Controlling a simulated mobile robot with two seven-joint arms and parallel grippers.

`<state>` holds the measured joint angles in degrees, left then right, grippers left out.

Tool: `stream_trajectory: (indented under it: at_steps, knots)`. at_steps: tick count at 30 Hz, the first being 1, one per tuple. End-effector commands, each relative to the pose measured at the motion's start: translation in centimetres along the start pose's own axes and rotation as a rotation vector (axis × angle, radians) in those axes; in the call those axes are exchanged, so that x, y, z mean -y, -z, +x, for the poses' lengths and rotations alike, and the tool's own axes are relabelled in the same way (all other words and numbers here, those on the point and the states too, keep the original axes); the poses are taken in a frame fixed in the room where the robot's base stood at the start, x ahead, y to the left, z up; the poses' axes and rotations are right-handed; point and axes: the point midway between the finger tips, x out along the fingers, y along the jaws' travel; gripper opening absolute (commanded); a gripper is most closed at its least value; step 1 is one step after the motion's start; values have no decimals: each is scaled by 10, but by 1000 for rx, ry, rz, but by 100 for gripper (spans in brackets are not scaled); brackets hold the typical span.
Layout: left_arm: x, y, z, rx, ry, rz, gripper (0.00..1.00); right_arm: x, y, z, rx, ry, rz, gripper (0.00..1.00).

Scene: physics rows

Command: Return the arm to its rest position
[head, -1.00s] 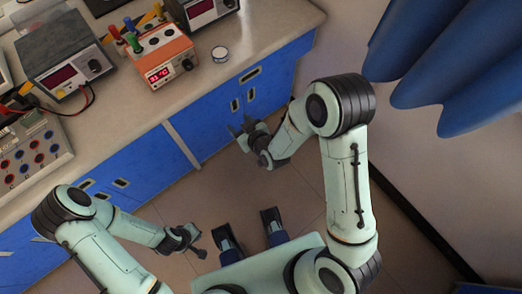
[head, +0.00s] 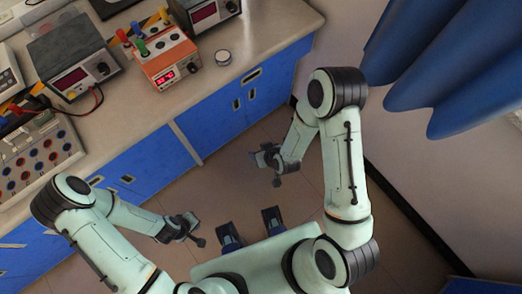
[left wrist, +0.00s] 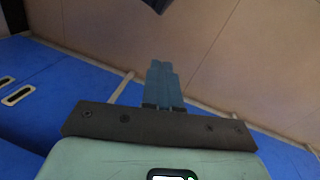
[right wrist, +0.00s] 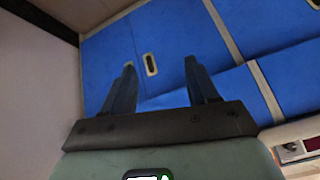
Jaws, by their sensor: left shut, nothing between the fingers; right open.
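My left gripper (head: 181,226) hangs over the floor at the lower left of the head view, in front of the blue cabinets. In the left wrist view its fingers (left wrist: 162,85) are together with nothing between them. My right gripper (head: 265,158) is over the floor near the middle of the head view, clear of the cabinet fronts. In the right wrist view its fingers (right wrist: 160,92) stand apart and empty, with blue cabinet doors behind them.
Blue cabinets (head: 220,115) stand below. Blue curtain-like folds (head: 440,50) hang at the upper right. Open floor (head: 225,185) lies between.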

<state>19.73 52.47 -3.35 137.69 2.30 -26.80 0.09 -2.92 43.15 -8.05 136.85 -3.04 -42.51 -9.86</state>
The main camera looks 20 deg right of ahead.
Motion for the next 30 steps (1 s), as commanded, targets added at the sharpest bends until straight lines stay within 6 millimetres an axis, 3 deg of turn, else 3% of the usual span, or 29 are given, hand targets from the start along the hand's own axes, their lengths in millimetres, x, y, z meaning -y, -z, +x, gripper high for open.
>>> stream_trajectory:
  at_steps: [11,14,17,19,24,27,30]
  knots:
    - [0,0,0,0,0,0,0,0,0,0,-2,0,-1,59]
    - [-2,-3,-2,9,-3,4,0,-2,-8,-1,26,-1,16,59]
    - [-12,-14,-10,45,-17,21,0,-7,-43,-6,145,-4,95,59]
    - [-22,-26,-18,81,-31,39,0,-8,-78,-15,268,-3,183,59]
    - [-42,-52,-37,167,-61,81,0,4,-151,-48,545,10,394,59]
    - [-48,-62,-43,198,-72,97,0,13,-174,-63,640,19,469,59]
    - [-50,-66,-44,209,-76,102,0,17,-182,-68,675,23,497,59]
